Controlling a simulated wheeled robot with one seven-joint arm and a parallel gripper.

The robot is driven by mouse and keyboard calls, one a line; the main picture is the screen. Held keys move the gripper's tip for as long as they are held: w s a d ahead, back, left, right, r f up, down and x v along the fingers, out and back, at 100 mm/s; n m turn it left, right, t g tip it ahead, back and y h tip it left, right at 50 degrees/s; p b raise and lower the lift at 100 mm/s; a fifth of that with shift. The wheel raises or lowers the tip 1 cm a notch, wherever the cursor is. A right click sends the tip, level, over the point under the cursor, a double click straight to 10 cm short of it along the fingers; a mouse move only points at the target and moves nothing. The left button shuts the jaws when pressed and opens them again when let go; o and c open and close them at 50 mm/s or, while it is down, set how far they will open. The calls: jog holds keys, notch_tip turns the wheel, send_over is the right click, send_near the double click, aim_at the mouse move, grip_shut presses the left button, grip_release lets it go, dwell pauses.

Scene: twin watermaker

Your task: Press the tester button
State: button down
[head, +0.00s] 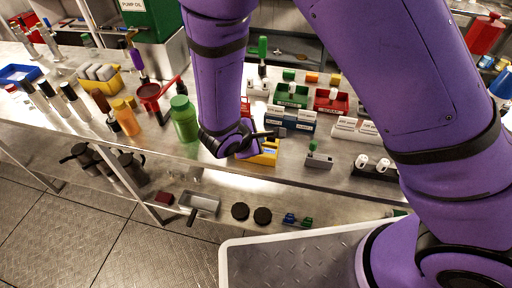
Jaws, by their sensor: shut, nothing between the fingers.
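A yellow box-shaped device (268,156) with a small pale bluish face sits at the front edge of the metal bench, just right of my gripper; it looks like the tester. Its button cannot be made out, and part of the device is hidden behind my wrist. My purple arm reaches down from the top. My gripper (268,134) is shut and empty, its dark fingers pointing right, over or just behind the yellow device. I cannot tell whether they touch it.
A green bottle (184,119) and an orange bottle (126,117) stand left of my wrist. Labelled blue (298,123), green (291,96) and red (331,102) trays sit behind and right. A small grey block with a green-topped part (319,158) is to the right.

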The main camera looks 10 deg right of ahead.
jog(key=shift+f, duration=0.15)
dwell(0.3)
jog(key=shift+f, duration=0.3)
jog(key=shift+f, duration=0.45)
dwell(0.7)
jog(key=shift+r, duration=0.95)
notch_tip(320, 180, up, 6)
dwell(0.6)
dwell(0.3)
